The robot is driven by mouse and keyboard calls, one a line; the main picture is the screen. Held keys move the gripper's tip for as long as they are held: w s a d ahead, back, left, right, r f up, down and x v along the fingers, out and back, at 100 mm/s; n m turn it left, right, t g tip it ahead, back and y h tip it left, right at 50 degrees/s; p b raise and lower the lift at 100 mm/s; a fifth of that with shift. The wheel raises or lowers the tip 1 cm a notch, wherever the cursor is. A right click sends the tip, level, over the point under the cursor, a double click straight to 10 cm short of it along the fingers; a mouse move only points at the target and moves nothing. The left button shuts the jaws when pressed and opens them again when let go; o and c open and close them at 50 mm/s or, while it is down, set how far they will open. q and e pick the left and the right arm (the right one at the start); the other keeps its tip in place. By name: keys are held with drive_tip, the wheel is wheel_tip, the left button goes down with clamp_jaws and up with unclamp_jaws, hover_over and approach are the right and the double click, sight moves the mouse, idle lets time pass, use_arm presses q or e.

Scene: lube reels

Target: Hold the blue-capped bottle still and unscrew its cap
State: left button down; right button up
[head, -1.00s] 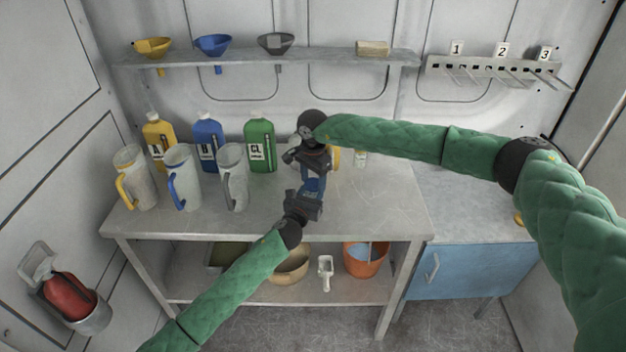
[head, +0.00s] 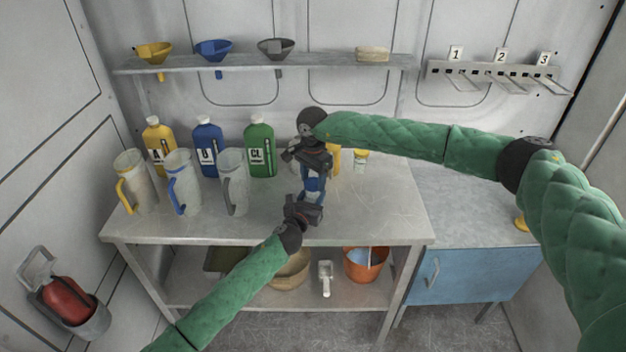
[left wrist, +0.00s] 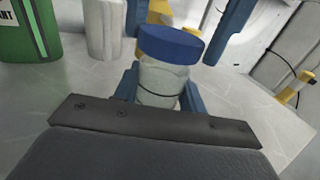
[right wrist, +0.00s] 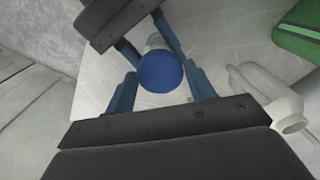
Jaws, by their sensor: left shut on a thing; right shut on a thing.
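The blue-capped bottle is small and clear, with a dark line around its body (left wrist: 160,82). Its blue cap (left wrist: 170,44) is on top, and it also shows from above in the right wrist view (right wrist: 160,72). My left gripper (head: 310,203) is shut on the bottle's body and holds it roughly upright above the table (head: 385,215). My right gripper (head: 313,172) is above it, pointing down, with its fingertips on either side of the cap. The fingertip contact is hard to make out. The head view mostly hides the bottle between my grippers.
Yellow (head: 158,140), blue (head: 207,145) and green (head: 259,145) bottles stand at the back left, with several jugs (head: 183,185) before them. A small yellow-capped container (head: 361,160) stands behind my right arm. The table's front right is clear.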

sight(313, 182)
drive_tip(key=shift+r, duration=0.1)
drive_tip(key=shift+r, duration=1.9)
use_arm(q)
drive_tip(key=c, duration=0.7)
unclamp_jaws()
drive_tip(key=shift+c, duration=0.2)
